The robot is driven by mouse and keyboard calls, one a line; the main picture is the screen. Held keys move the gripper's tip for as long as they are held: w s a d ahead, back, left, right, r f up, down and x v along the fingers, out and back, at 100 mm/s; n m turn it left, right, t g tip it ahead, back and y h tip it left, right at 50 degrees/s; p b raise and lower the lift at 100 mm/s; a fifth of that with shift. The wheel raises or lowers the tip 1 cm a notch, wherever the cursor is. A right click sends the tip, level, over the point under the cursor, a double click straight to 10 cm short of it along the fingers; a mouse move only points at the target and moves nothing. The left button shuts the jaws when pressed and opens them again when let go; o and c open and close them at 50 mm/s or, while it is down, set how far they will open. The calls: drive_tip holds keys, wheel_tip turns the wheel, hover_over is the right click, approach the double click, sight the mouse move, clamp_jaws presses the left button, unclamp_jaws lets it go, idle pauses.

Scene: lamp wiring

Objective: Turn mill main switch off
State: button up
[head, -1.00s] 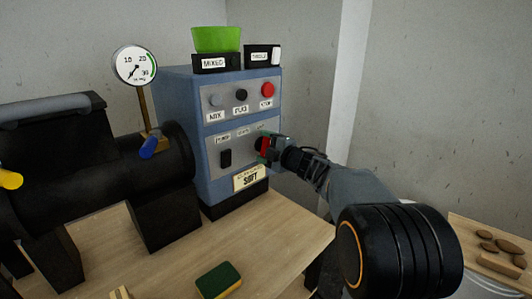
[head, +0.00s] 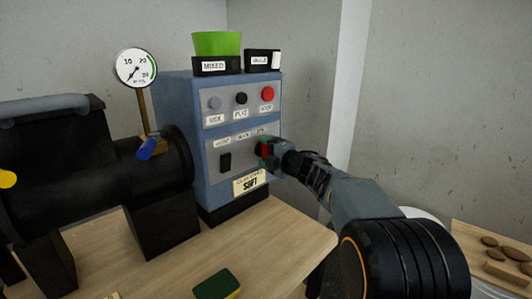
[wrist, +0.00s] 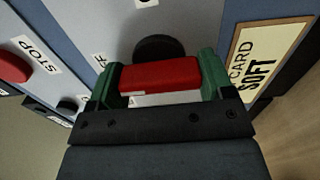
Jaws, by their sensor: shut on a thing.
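The mill's blue control box (head: 172,100) stands on the wooden bench, with a grey front panel. A red switch handle (wrist: 160,75) in front of a round black base (wrist: 158,47) is on the lower right of that panel. My gripper (head: 264,149) reaches in from the right, and its green fingers are shut on the red handle. In the wrist view my gripper (wrist: 160,85) has one finger at each end of the handle. The handle lies crosswise in that view. The label by the switch is partly hidden and too small to read.
The upper panel has a grey knob, a black knob and a red STOP button (head: 267,94). A pressure gauge (head: 135,67) and black mill body (head: 90,170) stand left. A sponge (head: 217,285) lies on the bench.

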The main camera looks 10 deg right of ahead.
drive_tip(key=o, duration=0.9)
drive_tip(key=shift+p+v, duration=1.45)
drive_tip(key=shift+v, duration=5.45)
